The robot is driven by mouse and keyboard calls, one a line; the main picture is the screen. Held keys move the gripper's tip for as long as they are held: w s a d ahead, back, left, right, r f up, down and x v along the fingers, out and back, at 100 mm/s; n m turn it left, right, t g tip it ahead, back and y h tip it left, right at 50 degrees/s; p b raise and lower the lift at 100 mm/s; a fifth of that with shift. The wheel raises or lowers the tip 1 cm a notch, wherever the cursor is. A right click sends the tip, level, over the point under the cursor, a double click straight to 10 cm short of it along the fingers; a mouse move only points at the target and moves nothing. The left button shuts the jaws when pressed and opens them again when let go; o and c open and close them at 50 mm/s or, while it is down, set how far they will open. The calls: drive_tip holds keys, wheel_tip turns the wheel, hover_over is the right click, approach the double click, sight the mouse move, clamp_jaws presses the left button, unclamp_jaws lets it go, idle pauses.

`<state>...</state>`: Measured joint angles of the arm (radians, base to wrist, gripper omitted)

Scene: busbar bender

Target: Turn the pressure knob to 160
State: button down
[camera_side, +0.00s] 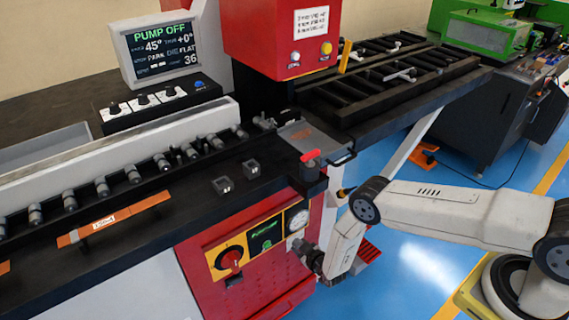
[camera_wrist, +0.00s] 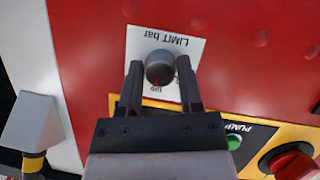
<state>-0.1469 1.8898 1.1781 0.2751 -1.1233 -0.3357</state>
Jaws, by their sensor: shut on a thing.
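The pressure knob (camera_wrist: 159,70) is a dark round knob on a white plate (camera_wrist: 142,40) marked "LIMIT bar", upside down in the wrist view. My gripper (camera_wrist: 160,66) has one finger on each side of the knob and is shut on it. A small red mark and a number show just below the knob, too small to read surely. In the side view, my gripper (camera_side: 310,258) is at the right part of the red machine front, below the gauge; the knob is hidden there.
A yellow panel holds a red rotary switch (camera_side: 229,258), a green-lit pump button (camera_side: 265,236) and a round gauge (camera_side: 298,220). The screen (camera_side: 163,48) reads "PUMP OFF".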

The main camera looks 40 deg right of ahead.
drive_tip(key=shift+w+n+t+h, duration=0.1)
drive_tip(key=shift+n+t+h, duration=0.2)
drive_tip(key=shift+n+h, duration=0.45)
drive_tip(key=shift+c, duration=1.3)
unclamp_jaws()
drive_tip(key=shift+s, duration=0.2)
drive_tip(key=v, duration=0.7)
drive_tip(key=shift+s+r, duration=0.2)
drive_tip(key=shift+r, duration=0.05)
drive_tip(key=shift+w+a+y, duration=0.1)
drive_tip(key=shift+a+y, duration=0.05)
drive_tip(key=shift+y, duration=0.1)
